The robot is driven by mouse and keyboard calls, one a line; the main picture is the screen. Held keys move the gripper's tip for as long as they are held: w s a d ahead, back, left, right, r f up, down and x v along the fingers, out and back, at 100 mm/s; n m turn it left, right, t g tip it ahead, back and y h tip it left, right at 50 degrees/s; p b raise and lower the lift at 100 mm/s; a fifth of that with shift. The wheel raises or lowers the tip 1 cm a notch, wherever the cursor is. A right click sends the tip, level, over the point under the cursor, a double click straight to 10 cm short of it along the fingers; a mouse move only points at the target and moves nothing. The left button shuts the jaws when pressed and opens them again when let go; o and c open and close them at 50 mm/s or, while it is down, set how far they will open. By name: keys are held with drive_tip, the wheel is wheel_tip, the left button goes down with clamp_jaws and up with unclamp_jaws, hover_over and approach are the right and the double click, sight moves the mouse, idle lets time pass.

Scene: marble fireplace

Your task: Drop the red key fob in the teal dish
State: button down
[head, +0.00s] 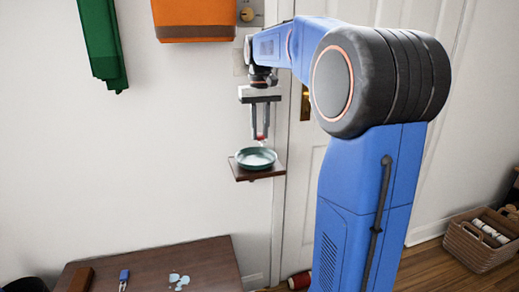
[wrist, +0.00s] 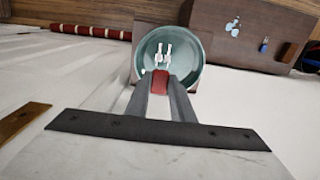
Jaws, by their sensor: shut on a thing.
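The teal dish (head: 256,159) sits on a small dark wooden wall shelf (head: 243,174) beside the door frame. My gripper (head: 261,137) points down just above the dish, shut on the red key fob. In the wrist view the red key fob (wrist: 160,82) is between the fingertips of my gripper (wrist: 161,90), with pale keys (wrist: 163,56) hanging from it. The fob and keys show against the inside of the teal dish (wrist: 195,72). I cannot tell whether the keys touch the dish.
Below stands a dark wooden table (head: 205,262) with a blue-headed item (head: 124,276) and pale blue pieces (head: 178,281) on it. A wicker basket (head: 478,243) is at the right.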

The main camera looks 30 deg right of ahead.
sight(260, 135)
drive_tip(key=shift+f, duration=1.9)
drive_tip(key=shift+w+f, duration=0.15)
drive_tip(key=shift+f, duration=0.65)
drive_tip(key=shift+w+f, duration=0.1)
drive_tip(key=shift+f, duration=0.7)
drive_tip(key=shift+f, duration=0.35)
drive_tip(key=c, duration=1.8)
unclamp_jaws()
